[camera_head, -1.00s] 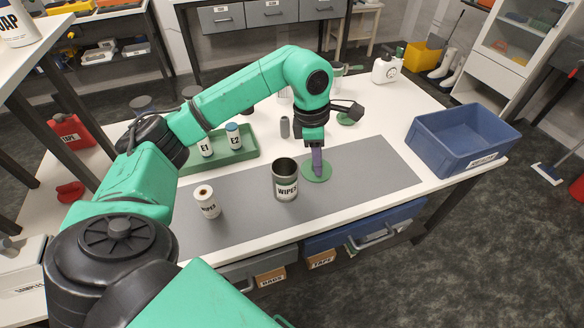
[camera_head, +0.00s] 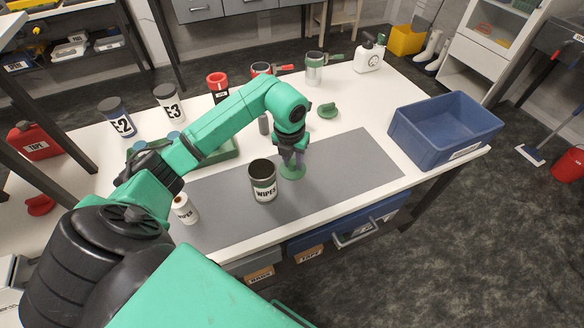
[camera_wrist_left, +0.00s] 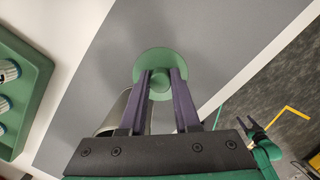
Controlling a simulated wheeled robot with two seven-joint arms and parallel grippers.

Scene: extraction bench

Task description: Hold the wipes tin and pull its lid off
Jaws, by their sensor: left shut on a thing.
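The wipes tin (camera_head: 263,184) stands upright and open on the grey mat, its dark inside showing. Its metal side shows partly behind my fingers in the left wrist view (camera_wrist_left: 110,118). The round green lid (camera_head: 292,173) is off the tin, just right of it; I cannot tell whether it touches the mat. My left gripper (camera_head: 292,160) is over the lid, its purple fingers shut on the lid's knob, as the left wrist view shows (camera_wrist_left: 160,82). My right gripper (camera_wrist_left: 258,126) shows small in that view, empty with its fingers apart, away from the tin.
A white wipes roll (camera_head: 185,209) stands left of the tin. A blue bin (camera_head: 445,130) is on the right of the table. Jars and mugs stand along the back, with a small green object (camera_head: 328,110) behind the mat. The mat (camera_head: 350,165) is clear right of the lid.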

